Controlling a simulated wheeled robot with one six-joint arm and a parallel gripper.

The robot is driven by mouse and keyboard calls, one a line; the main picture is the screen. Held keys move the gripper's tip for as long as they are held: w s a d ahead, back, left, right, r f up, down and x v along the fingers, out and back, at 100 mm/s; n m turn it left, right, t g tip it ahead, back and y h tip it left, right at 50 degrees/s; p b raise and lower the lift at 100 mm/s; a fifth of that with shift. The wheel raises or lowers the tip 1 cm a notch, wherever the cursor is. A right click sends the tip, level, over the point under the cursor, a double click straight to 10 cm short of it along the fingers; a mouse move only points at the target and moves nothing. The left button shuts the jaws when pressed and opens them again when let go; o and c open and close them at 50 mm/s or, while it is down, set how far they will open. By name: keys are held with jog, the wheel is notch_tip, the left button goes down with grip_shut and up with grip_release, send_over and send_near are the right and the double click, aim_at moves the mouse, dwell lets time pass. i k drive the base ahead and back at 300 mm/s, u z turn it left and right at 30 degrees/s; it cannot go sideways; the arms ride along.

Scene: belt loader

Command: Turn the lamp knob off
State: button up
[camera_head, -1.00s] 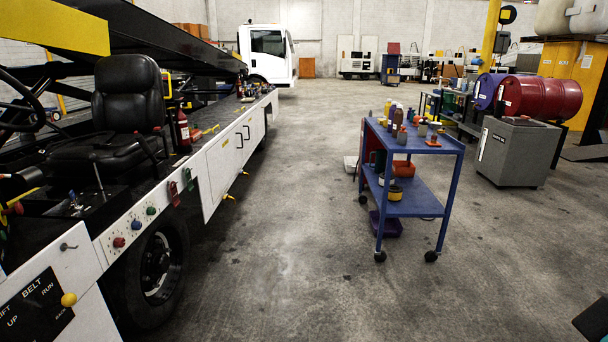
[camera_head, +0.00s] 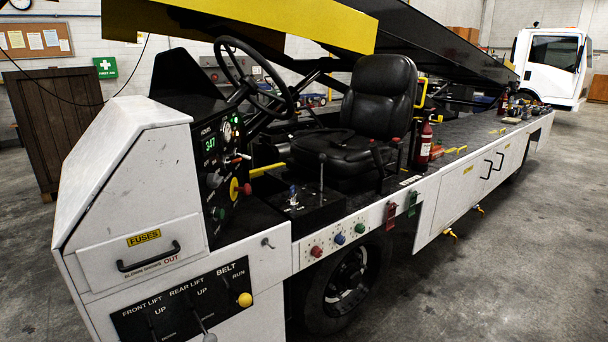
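I cannot read which knob is the lamp knob. Three round knobs sit on the white side panel above the wheel of the belt loader: a red knob (camera_head: 316,251), a blue knob (camera_head: 340,239) and a green knob (camera_head: 360,228). The black dashboard (camera_head: 206,140) left of the steering wheel carries a green lit display, dark knobs, a red knob (camera_head: 246,189) and a yellow part. Their labels are too small to read. My gripper is not in view.
A lever panel (camera_head: 180,310) marked front lift, rear lift and belt is at the lower front. A fuses drawer (camera_head: 150,258) is above it. The seat (camera_head: 365,110) and steering wheel (camera_head: 256,78) stand behind the panels. The floor at right (camera_head: 530,270) is clear.

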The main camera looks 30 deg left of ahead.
aim_at(214, 180)
jog(key=u, duration=1)
jog(key=i, duration=1.05)
jog(key=u, duration=0.65)
jog(key=i, duration=0.1)
jog(key=z, duration=0.65)
jog(key=k, duration=0.45)
jog(key=u, duration=0.8)
jog(key=i, duration=0.4)
jog(key=z, duration=0.05)
